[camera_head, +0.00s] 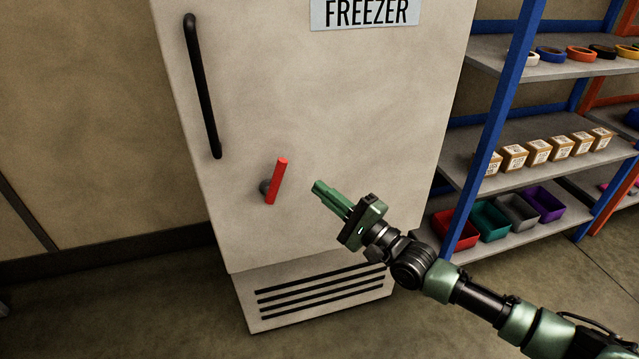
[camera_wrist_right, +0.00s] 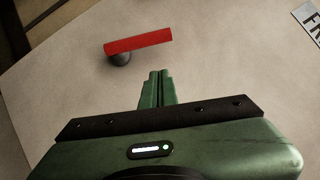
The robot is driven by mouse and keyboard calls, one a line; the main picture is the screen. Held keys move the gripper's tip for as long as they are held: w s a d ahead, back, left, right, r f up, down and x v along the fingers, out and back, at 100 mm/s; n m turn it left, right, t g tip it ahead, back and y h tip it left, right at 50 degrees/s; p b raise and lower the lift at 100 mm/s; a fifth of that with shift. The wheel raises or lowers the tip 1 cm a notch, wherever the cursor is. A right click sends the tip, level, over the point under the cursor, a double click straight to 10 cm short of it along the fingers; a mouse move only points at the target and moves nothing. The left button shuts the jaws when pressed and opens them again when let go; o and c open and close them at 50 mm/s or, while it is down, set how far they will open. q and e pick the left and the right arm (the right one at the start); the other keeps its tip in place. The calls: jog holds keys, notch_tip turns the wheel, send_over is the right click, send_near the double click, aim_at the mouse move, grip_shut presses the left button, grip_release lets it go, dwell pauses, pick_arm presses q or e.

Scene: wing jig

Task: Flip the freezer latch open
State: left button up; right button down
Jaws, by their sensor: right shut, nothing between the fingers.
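The freezer (camera_head: 300,110) stands upright with its pale door closed. Its latch is a red bar (camera_head: 277,182) on a dark round pivot (camera_head: 264,187), low on the left part of the door. The bar stands nearly upright, its top leaning a little right. The red latch bar (camera_wrist_right: 138,42) also shows in the right wrist view, beyond my fingertips. My right gripper (camera_head: 317,187) is shut and empty, to the right of the latch and apart from it. Its closed green fingers (camera_wrist_right: 158,75) point toward the door. My left gripper is not in view.
A long black handle (camera_head: 202,85) runs down the door above and left of the latch. A blue-framed shelf (camera_head: 497,110) with tape rolls, small boxes and coloured bins (camera_head: 491,220) stands right of the freezer. The door between gripper and latch is clear.

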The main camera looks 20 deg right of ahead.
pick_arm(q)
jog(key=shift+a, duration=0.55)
pick_arm(e)
jog(key=v, duration=0.7)
jog(key=shift+s, duration=0.3)
jog(key=shift+r, duration=0.1)
